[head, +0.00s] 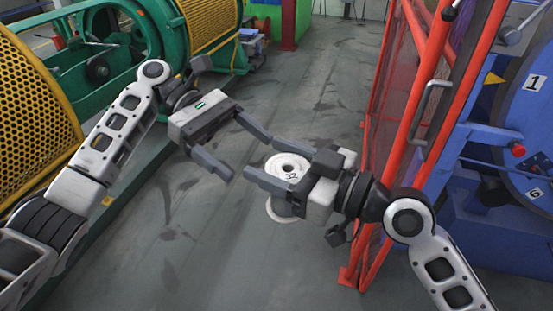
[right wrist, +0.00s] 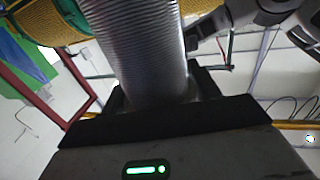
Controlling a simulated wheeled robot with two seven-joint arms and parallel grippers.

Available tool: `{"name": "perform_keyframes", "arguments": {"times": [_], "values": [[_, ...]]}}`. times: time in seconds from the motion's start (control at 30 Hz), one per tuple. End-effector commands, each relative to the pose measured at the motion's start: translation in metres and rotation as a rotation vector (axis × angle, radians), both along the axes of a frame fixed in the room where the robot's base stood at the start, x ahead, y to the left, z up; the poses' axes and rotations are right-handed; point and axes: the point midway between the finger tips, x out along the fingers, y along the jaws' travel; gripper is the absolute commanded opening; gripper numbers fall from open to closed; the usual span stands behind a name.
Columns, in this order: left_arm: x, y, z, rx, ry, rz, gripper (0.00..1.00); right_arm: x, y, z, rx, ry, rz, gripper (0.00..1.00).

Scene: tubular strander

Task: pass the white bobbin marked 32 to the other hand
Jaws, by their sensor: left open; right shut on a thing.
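The white bobbin marked 32 (head: 289,162) is upright in the air, its numbered top flange facing up. Part of its lower flange (head: 274,212) shows below. My right gripper (head: 264,157) comes from the right and is shut on it, with fingers on either side. In the right wrist view a grey ribbed cylinder, the bobbin's wound middle (right wrist: 140,50), rises from between the fingers. My left gripper (head: 248,159) is open and empty just left of the bobbin. Its fingers point towards it, with the tips close to the right gripper's tips. Whether they touch is unclear.
A green machine with yellow mesh guards (head: 35,85) stands at the left. An open red mesh gate (head: 400,110) and a blue machine with numbered positions (head: 510,120) stand at the right. The grey floor (head: 290,85) between them is clear.

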Motion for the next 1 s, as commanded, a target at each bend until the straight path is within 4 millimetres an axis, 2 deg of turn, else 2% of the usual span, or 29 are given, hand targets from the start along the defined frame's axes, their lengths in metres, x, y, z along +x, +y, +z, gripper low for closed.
{"name": "perform_keyframes", "arguments": {"times": [0.1, 0.27, 0.37, 0.47, 0.57, 0.77, 0.9, 1.0], "values": [[0.009, 0.015, 0.008, -0.001, -0.001, 0.003, 0.86, 0.0, 0.0, 0.002, 0.004, -0.004, -0.001, 0.2], [0.015, 0.026, 0.012, -0.002, -0.001, 0.002, 0.86, 0.0, 0.0, 0.002, 0.004, -0.004, -0.001, 0.2], [0.015, 0.025, 0.003, 0.0, -0.016, 0.01, 0.86, 0.0, 0.0, 0.002, 0.004, -0.004, -0.001, 0.2], [0.014, 0.017, -0.021, 0.002, -0.063, 0.029, 0.86, 0.0, 0.0, 0.002, 0.004, -0.004, -0.001, 0.2], [0.012, 0.005, -0.061, 0.01, -0.154, 0.061, 0.86, 0.0, 0.0, 0.002, 0.004, -0.004, -0.001, 0.2], [-0.003, -0.016, -0.161, 0.061, -0.461, 0.114, 0.86, 0.0, 0.0, 0.002, 0.004, -0.004, -0.001, 0.2], [-0.026, -0.022, -0.23, 0.14, -0.767, 0.109, 0.86, 0.0, 0.0, 0.002, 0.004, -0.004, -0.001, 0.2], [-0.048, -0.017, -0.271, 0.234, -1.037, 0.062, 0.86, 0.0, 0.0, 0.002, 0.004, -0.004, -0.001, 0.2]]}}
